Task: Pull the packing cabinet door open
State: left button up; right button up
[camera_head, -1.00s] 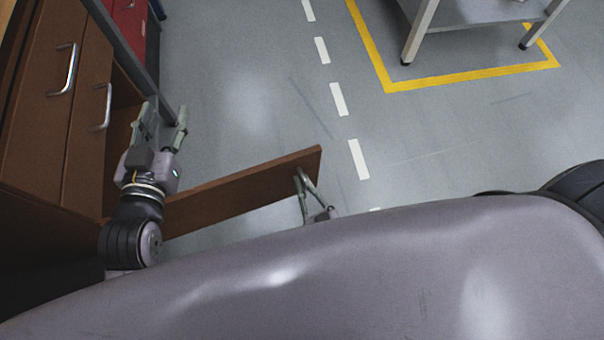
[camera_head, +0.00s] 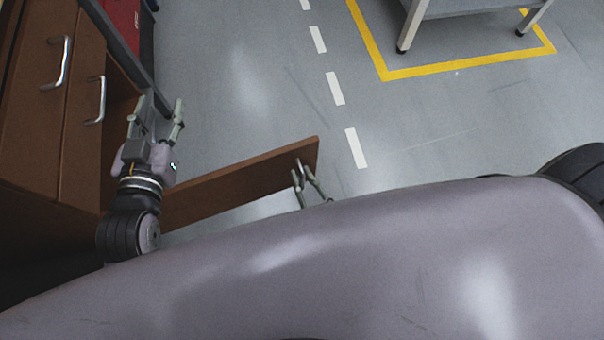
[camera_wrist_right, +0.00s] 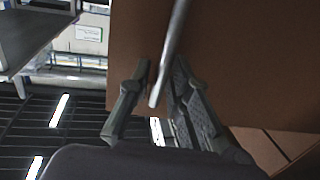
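The brown cabinet (camera_head: 45,120) stands at the left of the head view. Its brown door (camera_head: 240,180) is swung out across the floor, well away from the cabinet front. My right gripper (camera_head: 304,176) is at the door's free end. In the right wrist view, its fingers (camera_wrist_right: 155,85) stand apart with the door's metal bar handle (camera_wrist_right: 174,45) between them. The handle lies close to the right finger; contact is unclear. My left gripper (camera_head: 157,108) is open and empty, beside the cabinet opening near the door's hinge end.
Two bar handles (camera_head: 61,63) (camera_head: 100,99) are on the cabinet's other fronts. A grey table (camera_head: 455,8) stands inside a yellow floor line at the top right. The grey floor (camera_head: 255,90) beyond the door is clear. My grey body fills the bottom.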

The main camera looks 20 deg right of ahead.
jog(key=s+d, duration=0.1)
jog(key=s, duration=1)
jog(key=shift+s+d, duration=0.15)
jog(key=shift+d, duration=0.25)
